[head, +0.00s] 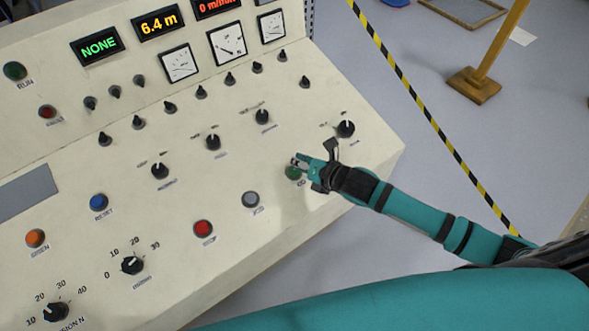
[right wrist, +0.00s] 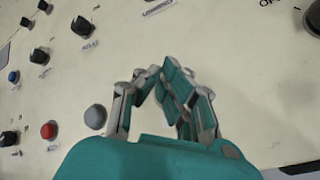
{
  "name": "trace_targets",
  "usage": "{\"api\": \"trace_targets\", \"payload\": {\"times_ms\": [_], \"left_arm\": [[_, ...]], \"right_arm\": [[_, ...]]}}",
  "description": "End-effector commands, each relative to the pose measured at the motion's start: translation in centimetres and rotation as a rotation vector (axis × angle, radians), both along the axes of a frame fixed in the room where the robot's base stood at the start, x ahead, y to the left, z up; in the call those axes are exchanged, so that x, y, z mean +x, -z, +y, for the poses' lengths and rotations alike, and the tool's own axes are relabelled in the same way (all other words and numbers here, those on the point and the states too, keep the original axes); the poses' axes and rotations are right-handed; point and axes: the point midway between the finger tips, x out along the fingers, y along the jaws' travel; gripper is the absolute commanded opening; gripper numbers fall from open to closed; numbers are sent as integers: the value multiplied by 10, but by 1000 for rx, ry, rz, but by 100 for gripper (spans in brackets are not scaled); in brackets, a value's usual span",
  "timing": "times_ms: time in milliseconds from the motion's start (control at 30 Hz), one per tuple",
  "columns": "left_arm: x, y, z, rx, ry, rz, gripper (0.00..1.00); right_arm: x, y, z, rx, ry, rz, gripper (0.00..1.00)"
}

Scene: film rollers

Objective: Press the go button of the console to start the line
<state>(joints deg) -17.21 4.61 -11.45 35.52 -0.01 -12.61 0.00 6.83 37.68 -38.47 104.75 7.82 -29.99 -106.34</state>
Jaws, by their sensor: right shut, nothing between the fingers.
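The console (head: 240,280) has a sloping cream panel that fills the left and middle of the head view. The green go button (head: 292,174) sits near its right end, partly covered by my right gripper (head: 299,162). The gripper is shut and empty, its fingertips over or just beyond the button; I cannot tell whether they touch it. In the right wrist view the shut fingers (right wrist: 160,75) point at the bare panel, and the go button is hidden from sight there. My left gripper is not in view.
A grey jog button (head: 251,199) and a red stop button (head: 203,229) lie left of the go button. A black knob (head: 345,129) stands close above my right gripper. Several knobs, gauges and displays fill the panel. A yellow-black floor stripe (head: 430,115) runs beyond.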

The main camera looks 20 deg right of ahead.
Motion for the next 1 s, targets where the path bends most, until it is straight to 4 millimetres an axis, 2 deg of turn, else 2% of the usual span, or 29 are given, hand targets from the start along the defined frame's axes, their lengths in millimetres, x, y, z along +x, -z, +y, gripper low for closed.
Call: {"api": "trace_targets", "payload": {"times_ms": [1000], "left_arm": [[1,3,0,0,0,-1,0]], "right_arm": [[2,9,0,0,0,0,0]]}}
